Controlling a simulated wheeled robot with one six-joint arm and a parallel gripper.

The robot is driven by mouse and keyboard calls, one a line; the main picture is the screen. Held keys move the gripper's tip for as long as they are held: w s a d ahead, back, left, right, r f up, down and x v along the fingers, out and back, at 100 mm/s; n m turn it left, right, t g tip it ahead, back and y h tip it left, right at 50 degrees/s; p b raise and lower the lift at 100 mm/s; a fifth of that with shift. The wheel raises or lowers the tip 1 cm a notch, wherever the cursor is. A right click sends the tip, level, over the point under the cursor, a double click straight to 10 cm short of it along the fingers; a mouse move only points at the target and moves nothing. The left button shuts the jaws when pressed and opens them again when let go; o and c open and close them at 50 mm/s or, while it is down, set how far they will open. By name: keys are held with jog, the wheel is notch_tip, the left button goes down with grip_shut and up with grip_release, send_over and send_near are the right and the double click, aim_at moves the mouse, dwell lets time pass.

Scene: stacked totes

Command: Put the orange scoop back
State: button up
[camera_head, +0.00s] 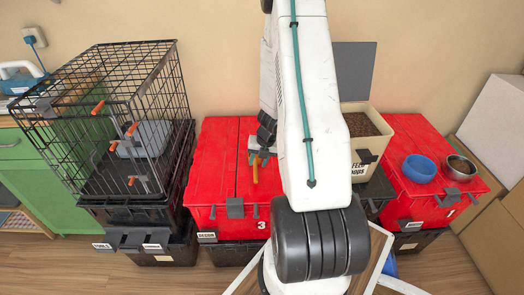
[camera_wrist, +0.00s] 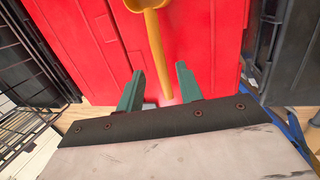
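The orange scoop (camera_wrist: 158,45) lies over the red tote lid (camera_wrist: 80,35) in the wrist view, its bowl at the top edge and its handle running down between my fingers. My gripper (camera_wrist: 160,72) is open, with one teal finger on each side of the handle and a gap on both sides. In the head view the scoop (camera_head: 255,176) shows as a small orange piece below my gripper (camera_head: 258,159), above the middle red tote (camera_head: 215,185). A cream bin (camera_head: 364,157) of brown kibble stands right of my arm, its grey lid (camera_head: 354,70) raised. My arm hides part of it.
A black wire crate (camera_head: 95,195) with orange-handled latches stands on dark totes at left. A blue bowl (camera_head: 419,168) and a metal bowl (camera_head: 460,167) sit on the right red tote (camera_head: 415,205). Cardboard boxes (camera_head: 490,230) stand at far right.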

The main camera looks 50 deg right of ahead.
jog(key=a+v, duration=0.1)
jog(key=v, duration=0.6)
jog(key=a+r+n+y, duration=0.1)
jog(key=a+r+n, duration=1.8)
jog(key=r+n, duration=0.2)
jog(key=s+a+r+n, duration=0.3)
jog(key=s+a+n, duration=0.1)
jog(key=n, duration=0.4)
jog(key=s+a+r+n+g+h, duration=0.1)
jog(key=s+a+r+n, duration=0.2)
jog(key=s+n, duration=0.4)
jog(key=s+a+r+n+h, duration=0.1)
jog(key=s+a+r+n, duration=0.3)
jog(key=n, duration=0.6)
jog(key=shift+s+a, duration=0.65)
jog(key=shift+s, duration=0.4)
